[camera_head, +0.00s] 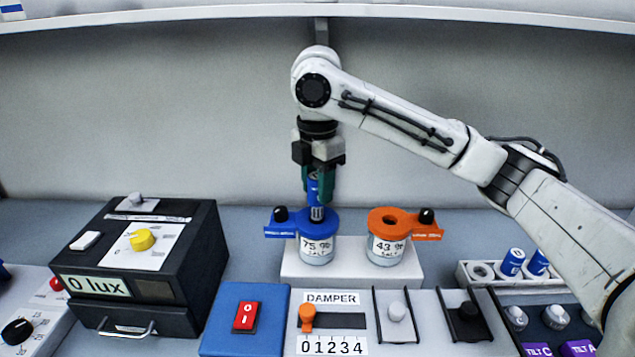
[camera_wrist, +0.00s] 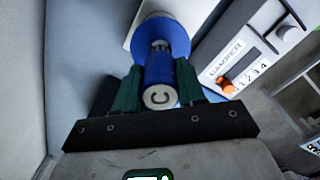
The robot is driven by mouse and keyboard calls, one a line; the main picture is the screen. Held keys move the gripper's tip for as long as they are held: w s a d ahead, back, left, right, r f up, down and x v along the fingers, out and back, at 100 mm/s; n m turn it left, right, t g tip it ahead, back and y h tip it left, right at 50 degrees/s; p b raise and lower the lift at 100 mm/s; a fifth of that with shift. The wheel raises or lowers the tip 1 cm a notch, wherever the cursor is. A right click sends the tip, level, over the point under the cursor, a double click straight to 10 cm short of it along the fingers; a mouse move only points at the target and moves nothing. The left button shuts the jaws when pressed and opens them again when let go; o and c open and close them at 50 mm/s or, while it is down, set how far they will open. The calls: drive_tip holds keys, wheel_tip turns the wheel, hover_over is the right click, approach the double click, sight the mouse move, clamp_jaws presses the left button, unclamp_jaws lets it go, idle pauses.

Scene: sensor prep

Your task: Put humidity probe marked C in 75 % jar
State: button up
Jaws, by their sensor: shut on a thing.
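The humidity probe marked C is a blue cylinder (camera_head: 314,189) held upright between the green fingers of my gripper (camera_head: 320,186). Its pale end cap with the letter C (camera_wrist: 160,97) faces the camera in the wrist view, between the fingertips (camera_wrist: 158,85). Its dark lower tip is at the opening of the blue lid on the 75 % jar (camera_head: 317,248). How far the tip is inside the lid is hidden. The blue lid also shows beyond the probe in the wrist view (camera_wrist: 163,36). My gripper is directly above this jar.
The 43 % jar (camera_head: 387,247) with an orange lid stands to the right on the same white block (camera_head: 345,282). Two blue probes (camera_head: 524,262) stand in a white rack at the right. A black lux box (camera_head: 140,265) is at the left; a damper panel (camera_head: 333,325) is in front.

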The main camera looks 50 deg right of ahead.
drive_tip(key=shift+f+p, duration=0.5)
drive_tip(key=shift+f, duration=1.5)
idle(3.7)
drive_tip(key=o, duration=1.4)
drive_tip(key=shift+r+p, duration=3.95)
drive_tip(key=shift+p, duration=0.25)
